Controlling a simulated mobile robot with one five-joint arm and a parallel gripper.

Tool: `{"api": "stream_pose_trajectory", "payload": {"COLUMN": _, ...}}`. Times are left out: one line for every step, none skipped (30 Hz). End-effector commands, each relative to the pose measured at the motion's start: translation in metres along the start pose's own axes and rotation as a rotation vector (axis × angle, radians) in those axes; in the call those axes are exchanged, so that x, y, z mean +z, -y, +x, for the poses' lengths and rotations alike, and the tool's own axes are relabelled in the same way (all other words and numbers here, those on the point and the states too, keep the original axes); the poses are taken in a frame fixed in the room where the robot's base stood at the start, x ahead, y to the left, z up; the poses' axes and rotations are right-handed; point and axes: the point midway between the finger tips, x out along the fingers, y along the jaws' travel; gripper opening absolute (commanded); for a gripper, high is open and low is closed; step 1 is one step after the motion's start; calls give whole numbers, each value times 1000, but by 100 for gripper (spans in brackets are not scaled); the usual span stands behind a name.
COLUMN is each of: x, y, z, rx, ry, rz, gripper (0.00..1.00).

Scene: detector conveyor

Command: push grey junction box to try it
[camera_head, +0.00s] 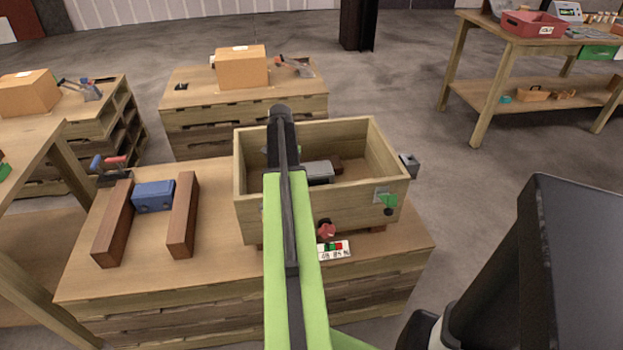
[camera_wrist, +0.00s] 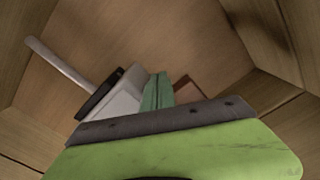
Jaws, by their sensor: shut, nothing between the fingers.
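A light grey box (camera_head: 318,172), which looks like the junction box, lies inside the open wooden crate (camera_head: 320,214), partly behind my arm. In the wrist view the pale grey box (camera_wrist: 120,98) has a dark edge on its left. My gripper (camera_wrist: 160,119) reaches down into the crate, shut and empty. It overlaps the near end of the grey box in that view, and I cannot tell whether they touch. In the head view my arm hides the gripper.
A green piece (camera_wrist: 158,91) and a brown block (camera_wrist: 186,89) are beside the grey box. A pale rod (camera_wrist: 57,62) is at the left. Crate walls surround my gripper. Outside, a blue box (camera_head: 153,196) sits between two brown rails, and a small grey fixture (camera_head: 409,164) is at the crate's right.

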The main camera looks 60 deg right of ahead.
Motion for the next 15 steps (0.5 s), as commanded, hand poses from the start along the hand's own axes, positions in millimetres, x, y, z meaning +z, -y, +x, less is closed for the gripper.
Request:
{"api": "stream_pose_trajectory", "payload": {"x": 0, "y": -1, "z": 0, "rx": 0, "ry": 0, "rz": 0, "gripper": 0}}
{"api": "stream_pose_trajectory", "payload": {"x": -1, "y": -1, "z": 0, "rx": 0, "ry": 0, "rz": 0, "gripper": 0}}
{"api": "stream_pose_trajectory", "payload": {"x": -1, "y": -2, "z": 0, "rx": 0, "ry": 0, "rz": 0, "gripper": 0}}
{"api": "stream_pose_trajectory", "payload": {"x": -1, "y": -2, "z": 0, "rx": 0, "ry": 0, "rz": 0, "gripper": 0}}
{"api": "stream_pose_trajectory", "payload": {"x": -2, "y": -2, "z": 0, "rx": 0, "ry": 0, "rz": 0, "gripper": 0}}
{"api": "stream_pose_trajectory", "payload": {"x": -2, "y": -3, "z": 0, "rx": 0, "ry": 0, "rz": 0, "gripper": 0}}
{"api": "stream_pose_trajectory", "payload": {"x": -2, "y": -3, "z": 0, "rx": 0, "ry": 0, "rz": 0, "gripper": 0}}
{"api": "stream_pose_trajectory", "payload": {"x": -2, "y": -3, "z": 0, "rx": 0, "ry": 0, "rz": 0, "gripper": 0}}
{"api": "stream_pose_trajectory", "payload": {"x": -2, "y": -3, "z": 0, "rx": 0, "ry": -1, "rz": 0, "gripper": 0}}
{"api": "stream_pose_trajectory", "payload": {"x": -2, "y": -3, "z": 0, "rx": 1, "ry": -1, "rz": 0, "gripper": 0}}
{"api": "stream_pose_trajectory", "payload": {"x": -2, "y": -3, "z": 0, "rx": 1, "ry": -1, "rz": 0, "gripper": 0}}
{"api": "stream_pose_trajectory", "payload": {"x": -2, "y": -3, "z": 0, "rx": 1, "ry": -1, "rz": 0, "gripper": 0}}
{"api": "stream_pose_trajectory", "payload": {"x": -2, "y": -3, "z": 0, "rx": 1, "ry": -1, "rz": 1, "gripper": 0}}
{"api": "stream_pose_trajectory", "payload": {"x": -2, "y": -4, "z": 0, "rx": 1, "ry": -1, "rz": 1, "gripper": 0}}
{"api": "stream_pose_trajectory", "payload": {"x": -2, "y": -4, "z": 0, "rx": 1, "ry": -1, "rz": 1, "gripper": 0}}
